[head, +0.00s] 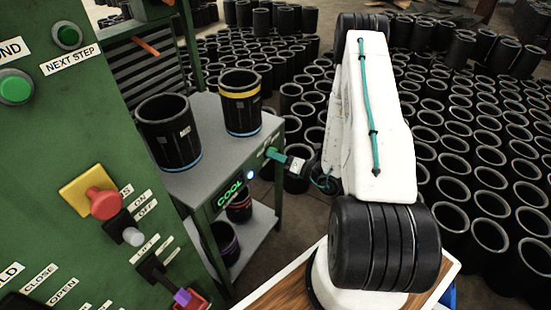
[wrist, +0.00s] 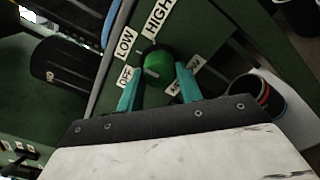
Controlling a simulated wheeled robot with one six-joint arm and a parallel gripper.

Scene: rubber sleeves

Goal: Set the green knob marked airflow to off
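The green knob (wrist: 157,62) sits on a dark green panel, ringed by the labels OFF (wrist: 125,76), LOW (wrist: 124,43) and HIGH (wrist: 159,17). Another label (wrist: 187,92), partly covered by a finger, looks like AIRFLOW. A pale mark shows low on the knob's face; I cannot tell for sure which label it points to. My gripper (wrist: 158,72) is open, its teal fingertips one on each side of the knob, with no clear grip on it. In the head view my gripper (head: 270,153) is at the side of the grey cart (head: 205,175); the knob is hidden there.
A green machine panel (head: 60,130) with buttons and switches fills the left. Many black sleeves cover the floor behind.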

